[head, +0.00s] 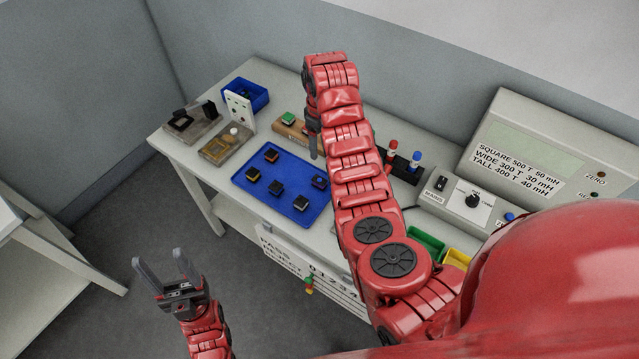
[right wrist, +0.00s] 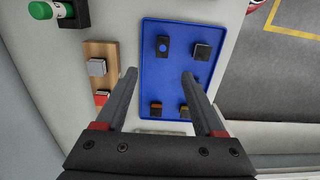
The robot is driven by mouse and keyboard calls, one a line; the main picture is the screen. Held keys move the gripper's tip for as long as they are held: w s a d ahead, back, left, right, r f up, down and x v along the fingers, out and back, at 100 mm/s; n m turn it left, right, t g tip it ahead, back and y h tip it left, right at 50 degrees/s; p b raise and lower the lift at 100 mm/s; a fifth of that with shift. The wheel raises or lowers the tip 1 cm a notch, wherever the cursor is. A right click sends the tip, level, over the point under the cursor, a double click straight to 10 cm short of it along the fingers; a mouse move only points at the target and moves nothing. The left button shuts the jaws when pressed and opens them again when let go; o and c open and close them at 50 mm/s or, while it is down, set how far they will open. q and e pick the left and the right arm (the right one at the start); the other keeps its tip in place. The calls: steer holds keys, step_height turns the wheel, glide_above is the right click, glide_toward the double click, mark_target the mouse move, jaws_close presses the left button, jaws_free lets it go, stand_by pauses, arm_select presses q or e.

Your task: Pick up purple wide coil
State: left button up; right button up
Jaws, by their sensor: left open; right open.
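Several small dark coils sit on a blue tray (head: 244,181). One dark coil (head: 319,181) at its right side shows a blue round spot on top; it seems to match a coil in the right wrist view (right wrist: 163,45). Others are a coil at the back (head: 271,155), one at the left (head: 253,174), one in the middle (head: 276,187) and one at the front (head: 301,202). I cannot tell which is purple. My right gripper (right wrist: 158,84) is open and empty above the tray. My left gripper (head: 162,258) is open and empty, off the table's front.
A wooden block (head: 291,128) with coloured pieces is behind the tray. A blue bin (head: 246,94), a white upright panel (head: 239,111) and fixtures stand at the back left. A meter box (head: 552,150), green bin (head: 425,246) and yellow bin (head: 457,258) are at the right.

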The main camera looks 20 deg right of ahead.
steer(key=b, duration=0.6)
glide_above(319, 180)
steer(key=f, duration=0.8)
steer(key=shift+w+d, duration=0.25)
steer(key=shift+d, duration=0.15)
step_height(319, 180, down, 3)
steer(key=shift+a+r+p, duration=0.1)
steer(key=shift+r+p, duration=0.05)
steer(key=shift+p, duration=0.85)
steer(key=shift+f, duration=0.35)
steer(key=f+p, duration=0.3)
steer(key=shift+s+a+f, duration=0.2)
steer(key=shift+s+f, duration=0.1)
steer(key=shift+f, duration=0.8)
jaws_close()
